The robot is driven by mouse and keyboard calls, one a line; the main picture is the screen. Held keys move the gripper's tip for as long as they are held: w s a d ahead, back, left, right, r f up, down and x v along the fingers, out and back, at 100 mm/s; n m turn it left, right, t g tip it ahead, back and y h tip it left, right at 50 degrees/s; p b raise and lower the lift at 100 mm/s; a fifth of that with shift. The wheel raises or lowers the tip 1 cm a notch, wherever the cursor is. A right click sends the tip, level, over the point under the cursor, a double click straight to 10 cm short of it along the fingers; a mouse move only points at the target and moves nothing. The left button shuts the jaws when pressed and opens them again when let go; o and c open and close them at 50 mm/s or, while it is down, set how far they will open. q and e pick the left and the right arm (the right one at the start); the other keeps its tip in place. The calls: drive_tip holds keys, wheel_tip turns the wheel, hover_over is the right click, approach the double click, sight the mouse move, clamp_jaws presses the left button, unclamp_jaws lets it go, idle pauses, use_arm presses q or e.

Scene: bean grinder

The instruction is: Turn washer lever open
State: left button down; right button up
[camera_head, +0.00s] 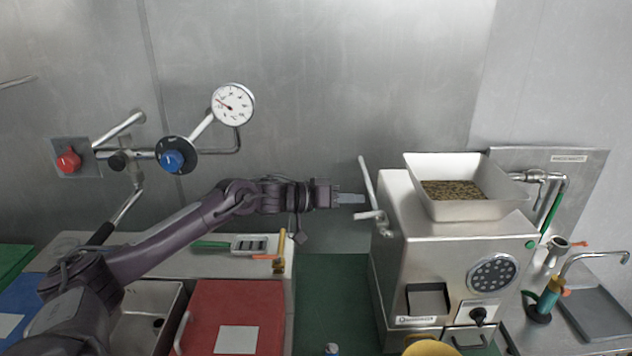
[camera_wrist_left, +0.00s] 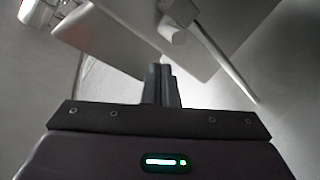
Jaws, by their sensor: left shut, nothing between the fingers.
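A long pale metal lever (camera_head: 368,184) stands nearly upright on the left side of the steel grinder machine (camera_head: 435,255). A rod-like lever (camera_wrist_left: 222,52) with a round hub (camera_wrist_left: 173,29) also shows in the left wrist view, just beyond the fingertips and to their right. My left gripper (camera_head: 360,198) reaches in from the left and points at the lever from close by. Its fingers (camera_wrist_left: 161,84) are shut with nothing between them. I cannot tell whether the fingertips touch the lever. My right gripper is not in view.
A white hopper (camera_head: 462,211) of beans sits on the machine. A gauge (camera_head: 233,105), a blue knob (camera_head: 172,161) and a red knob (camera_head: 68,160) are on wall pipes. Open space lies between board and machine.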

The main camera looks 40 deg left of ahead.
use_arm(q)
drive_tip(key=shift+s+a+r+m+g+h+b, duration=0.45)
drive_tip(key=shift+s+a+b, duration=0.75)
drive_tip(key=shift+a+b, duration=1.15)
drive_tip(key=shift+s+a+r+m+g+h+b, duration=0.15)
drive_tip(key=shift+s+a+r+b, duration=0.5)
drive_tip(key=shift+s+a+b, duration=1.5)
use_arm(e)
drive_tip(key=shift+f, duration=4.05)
use_arm(q)
drive_tip(key=w+d+m+g+h+p, duration=0.1)
drive_tip(key=w+d+p, duration=0.4)
drive_tip(key=w+d, duration=0.35)
drive_tip(key=shift+s+d+f+p, duration=0.1)
drive_tip(key=shift+s+f, duration=0.15)
drive_tip(key=shift+f, duration=0.45)
drive_tip(key=shift+s+d+f+p, duration=0.1)
drive_tip(key=shift+s+f+p, duration=0.1)
drive_tip(key=shift+f, duration=0.55)
drive_tip(key=shift+s+f+p, duration=0.1)
drive_tip(key=shift+s+f, duration=0.15)
drive_tip(key=shift+f, duration=0.45)
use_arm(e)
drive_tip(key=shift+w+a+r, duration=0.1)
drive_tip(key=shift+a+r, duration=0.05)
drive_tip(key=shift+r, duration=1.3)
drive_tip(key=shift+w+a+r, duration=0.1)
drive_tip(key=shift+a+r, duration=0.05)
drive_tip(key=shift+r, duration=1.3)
